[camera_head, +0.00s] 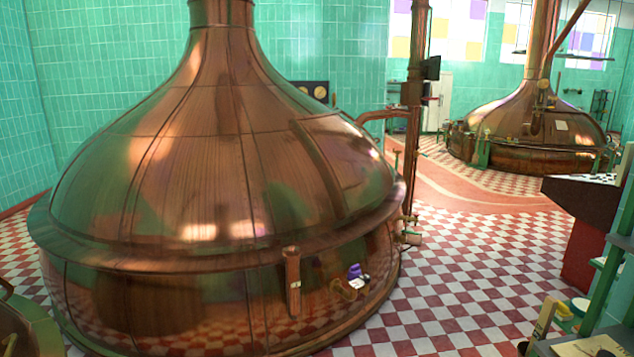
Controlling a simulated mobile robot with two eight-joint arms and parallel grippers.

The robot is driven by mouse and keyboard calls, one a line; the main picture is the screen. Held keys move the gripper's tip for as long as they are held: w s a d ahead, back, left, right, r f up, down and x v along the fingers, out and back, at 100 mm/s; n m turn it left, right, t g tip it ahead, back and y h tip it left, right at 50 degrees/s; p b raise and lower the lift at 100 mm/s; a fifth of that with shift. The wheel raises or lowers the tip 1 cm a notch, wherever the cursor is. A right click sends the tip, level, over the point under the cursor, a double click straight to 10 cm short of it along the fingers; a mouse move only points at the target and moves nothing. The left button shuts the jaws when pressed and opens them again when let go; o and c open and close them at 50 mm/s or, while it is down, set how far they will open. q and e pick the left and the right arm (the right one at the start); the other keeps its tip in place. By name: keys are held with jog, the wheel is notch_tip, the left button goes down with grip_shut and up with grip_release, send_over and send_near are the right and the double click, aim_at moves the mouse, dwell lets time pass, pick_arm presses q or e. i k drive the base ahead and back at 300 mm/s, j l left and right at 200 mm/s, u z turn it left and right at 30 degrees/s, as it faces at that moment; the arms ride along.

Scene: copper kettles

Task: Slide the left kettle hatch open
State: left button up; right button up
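A large copper kettle (190,150) with a domed top and tall neck fills the left and middle of the head view. A raised curved panel (350,150) with a dark strip along its left edge lies on the right side of its dome. It looks like the hatch, and I see no clear opening there. A short upright copper fitting (293,280) stands on the kettle's front wall below the rim. Neither of my grippers shows in this view.
A second copper kettle (535,125) stands at the back right. A dark-topped console (585,200) and green frame are at the right. Part of another copper vessel (28,325) shows at lower left. Checkered floor (460,270) is clear between the large kettle and console.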

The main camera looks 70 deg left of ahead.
aim_at(362, 176)
jog(key=u, duration=2.15)
jog(key=i+u, duration=0.1)
jog(key=i, duration=0.75)
jog(key=i+u, duration=0.1)
jog(key=i, duration=0.75)
jog(key=i+l+u, duration=0.1)
jog(key=i, duration=0.75)
jog(key=i+l+u, duration=0.1)
jog(key=i, duration=0.75)
